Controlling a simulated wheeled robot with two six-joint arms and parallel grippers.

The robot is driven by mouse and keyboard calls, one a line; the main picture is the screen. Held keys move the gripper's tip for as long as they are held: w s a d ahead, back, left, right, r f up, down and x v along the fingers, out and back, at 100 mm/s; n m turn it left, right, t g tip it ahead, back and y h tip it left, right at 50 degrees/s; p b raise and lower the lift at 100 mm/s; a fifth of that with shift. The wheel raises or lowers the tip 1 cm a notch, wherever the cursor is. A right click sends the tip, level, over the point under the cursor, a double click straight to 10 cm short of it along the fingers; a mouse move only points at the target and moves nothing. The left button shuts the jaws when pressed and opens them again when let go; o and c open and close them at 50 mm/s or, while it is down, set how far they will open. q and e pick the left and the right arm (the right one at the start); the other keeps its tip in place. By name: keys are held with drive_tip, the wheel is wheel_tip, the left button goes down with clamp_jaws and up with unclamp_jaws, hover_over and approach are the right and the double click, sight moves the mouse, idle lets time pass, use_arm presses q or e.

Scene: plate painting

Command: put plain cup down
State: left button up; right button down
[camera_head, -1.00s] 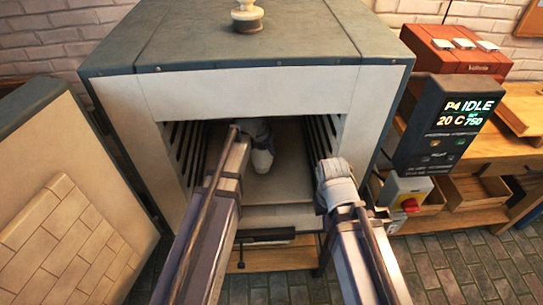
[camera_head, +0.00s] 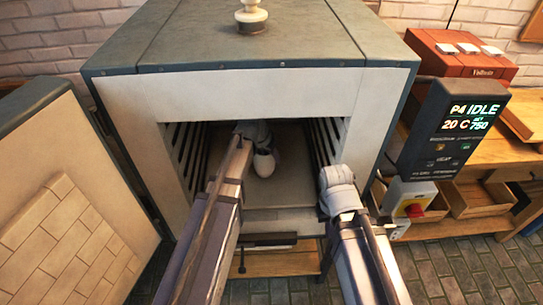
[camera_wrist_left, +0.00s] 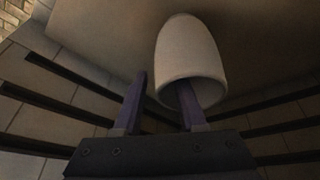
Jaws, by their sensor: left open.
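The plain cup (camera_head: 264,163) is pale and undecorated, inside the open kiln near the end of my left arm. In the left wrist view the cup (camera_wrist_left: 188,55) has its mouth toward the camera. My left gripper (camera_wrist_left: 162,85) is open at the cup: one finger passes into its mouth and the other is outside, with the near wall between them. Its fingertips are hard to make out in the head view. The cup's contact with the kiln floor (camera_head: 290,185) is not clear. My right arm ends at the right of the kiln opening; its fingers are hidden.
The kiln (camera_head: 258,92) has slotted side walls close around my left arm. Its door (camera_head: 70,215) stands open at the left. A control box (camera_head: 450,130) reading IDLE and a red switch (camera_head: 413,210) are at the right, beside wooden trays.

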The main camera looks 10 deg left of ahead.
use_arm(q)
drive_tip(key=p+v, duration=0.5)
drive_tip(key=v, duration=0.1)
drive_tip(key=shift+w, duration=0.1)
drive_tip(key=s+a, duration=0.5)
drive_tip(key=s, duration=0.6)
drive_tip(key=s+d+f+g+y, duration=0.1)
drive_tip(key=s+d+g, duration=0.1)
drive_tip(key=s+d, duration=0.3)
drive_tip(key=s+d+f+g+y, duration=0.1)
drive_tip(key=s+d, duration=0.4)
drive_tip(key=d, duration=0.6)
drive_tip(key=shift+s+d+g+y, duration=0.2)
drive_tip(key=shift+s+g+y, duration=0.1)
drive_tip(key=shift+g+y, duration=0.4)
drive_tip(key=shift+f, duration=0.1)
